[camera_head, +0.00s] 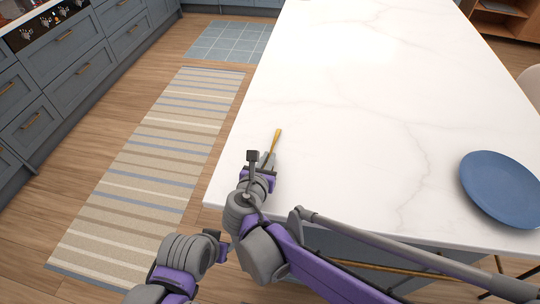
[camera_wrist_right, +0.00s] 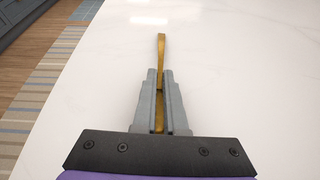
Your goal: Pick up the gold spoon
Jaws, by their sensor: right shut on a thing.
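The gold spoon (camera_head: 277,136) shows in the head view near the left edge of the white marble counter. Its slim gold length also shows in the right wrist view (camera_wrist_right: 161,48), pointing away from me. My right gripper (camera_head: 266,160) is over the counter with its fingers closed on the spoon. In the right wrist view the two grey fingers (camera_wrist_right: 160,92) stand on either side of the gold strip, and part of it runs back between them. The fingers hide the rest of the spoon. I cannot tell whether the spoon touches the counter. My left gripper is not clearly visible.
A blue plate (camera_head: 502,188) lies on the white counter (camera_head: 370,90) at the right. The counter around the spoon is clear. A striped rug (camera_head: 150,160) lies on the wooden floor to the left, beside grey-blue drawers (camera_head: 70,70).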

